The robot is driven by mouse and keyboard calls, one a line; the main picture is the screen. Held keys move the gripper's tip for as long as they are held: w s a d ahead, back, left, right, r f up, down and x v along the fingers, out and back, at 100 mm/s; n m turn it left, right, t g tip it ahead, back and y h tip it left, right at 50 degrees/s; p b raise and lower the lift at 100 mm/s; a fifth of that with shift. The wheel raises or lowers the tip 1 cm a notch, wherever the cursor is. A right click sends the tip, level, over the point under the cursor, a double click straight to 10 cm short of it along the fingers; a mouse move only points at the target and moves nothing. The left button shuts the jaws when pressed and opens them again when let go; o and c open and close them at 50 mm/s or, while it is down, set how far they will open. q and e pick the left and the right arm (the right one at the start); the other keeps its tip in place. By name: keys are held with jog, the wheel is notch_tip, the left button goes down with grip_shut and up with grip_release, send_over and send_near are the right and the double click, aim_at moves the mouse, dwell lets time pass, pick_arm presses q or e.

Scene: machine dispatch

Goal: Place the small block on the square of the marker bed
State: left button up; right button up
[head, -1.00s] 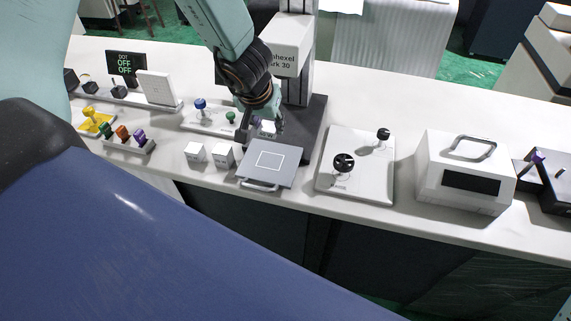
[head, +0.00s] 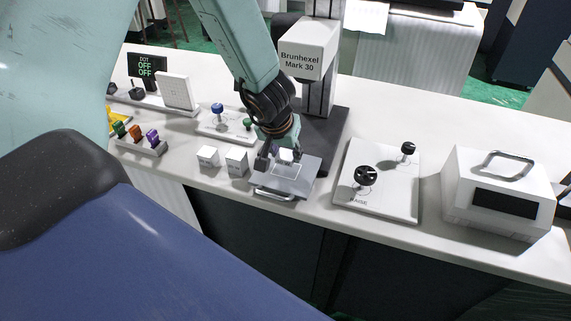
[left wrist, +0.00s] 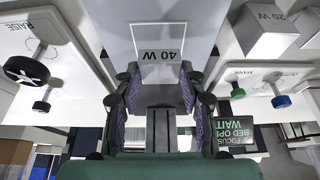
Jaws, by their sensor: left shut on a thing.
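My left gripper (head: 277,160) is over the marker bed (head: 262,187), a grey plate with a front handle and a white square outline. It is shut on the small block (head: 286,155), a pale cube. In the left wrist view the block (left wrist: 160,57) shows a "40 W" label, upside down, between the fingers of the gripper (left wrist: 160,80). The square outline shows around and behind it on the bed (left wrist: 117,28). I cannot tell whether the block touches the bed. My right gripper is not in view.
Two white blocks (head: 208,156) (head: 237,162) stand left of the bed. The machine column (head: 322,75) rises behind it. A panel with black knobs (head: 377,207) is to the right, then a white box with a handle (head: 500,200). A knob panel (head: 212,127) lies behind the blocks.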

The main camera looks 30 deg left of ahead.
aim_at(285, 158)
pick_arm(q)
notch_tip(285, 158, down, 3)
jog(key=shift+f+b, duration=0.1)
jog(key=shift+b, duration=0.95)
jog(key=o, duration=1.2)
jog(key=shift+f, duration=0.1)
jog(key=shift+d, duration=0.1)
jog(key=p+v, duration=0.7)
jog(key=v, duration=0.5)
jog(key=shift+r, duration=0.3)
